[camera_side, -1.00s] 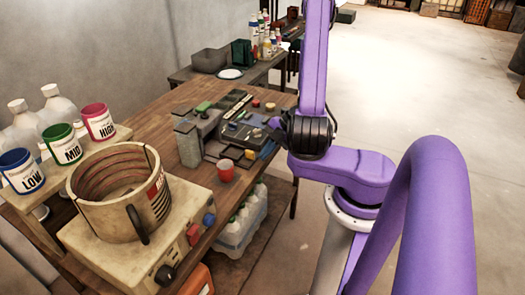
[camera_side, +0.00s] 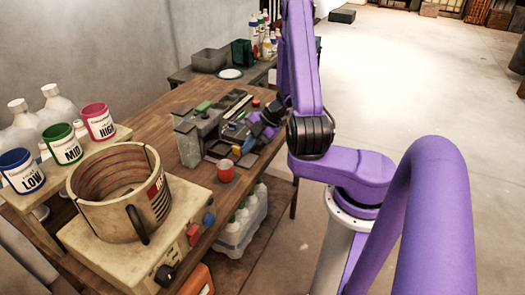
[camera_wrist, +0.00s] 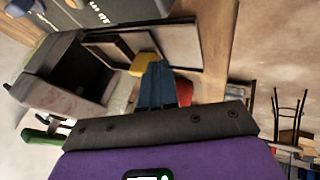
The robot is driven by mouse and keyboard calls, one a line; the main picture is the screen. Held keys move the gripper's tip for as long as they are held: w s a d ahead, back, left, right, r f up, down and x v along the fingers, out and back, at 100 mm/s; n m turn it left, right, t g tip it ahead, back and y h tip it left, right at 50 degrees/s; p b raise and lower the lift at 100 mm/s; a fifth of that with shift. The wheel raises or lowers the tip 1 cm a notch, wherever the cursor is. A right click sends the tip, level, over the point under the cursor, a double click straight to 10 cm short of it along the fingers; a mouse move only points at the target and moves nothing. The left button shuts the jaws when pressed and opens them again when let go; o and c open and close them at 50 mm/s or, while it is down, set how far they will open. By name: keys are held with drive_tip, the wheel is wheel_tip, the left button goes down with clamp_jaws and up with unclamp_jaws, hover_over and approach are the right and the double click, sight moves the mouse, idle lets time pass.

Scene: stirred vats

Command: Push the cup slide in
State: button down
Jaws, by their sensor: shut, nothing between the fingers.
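My gripper (camera_side: 256,128) is over the dark console at the bench's right edge, its blue fingers together and empty. In the wrist view its fingertips (camera_wrist: 156,80) lie between a yellow piece (camera_wrist: 143,64) and a red piece (camera_wrist: 184,92); I cannot tell whether they touch either. A grey box-shaped unit (camera_side: 190,145) stands left of the console; in the wrist view it shows an open dark cavity (camera_wrist: 75,70). Flat dark-framed trays (camera_wrist: 128,45) lie beside it. I cannot tell which part is the cup slide.
A round vat (camera_side: 120,195) on a cream heater base (camera_side: 130,250) stands at the near left. LOW, MID and HIGH cups (camera_side: 65,145) sit on a wooden shelf behind it. A green handle (camera_wrist: 40,137) shows in the wrist view. The bench's back left (camera_side: 140,125) is clear.

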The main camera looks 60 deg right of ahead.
sight(234, 146)
drive_tip(key=shift+w, duration=2.05)
drive_tip(key=shift+a, duration=0.1)
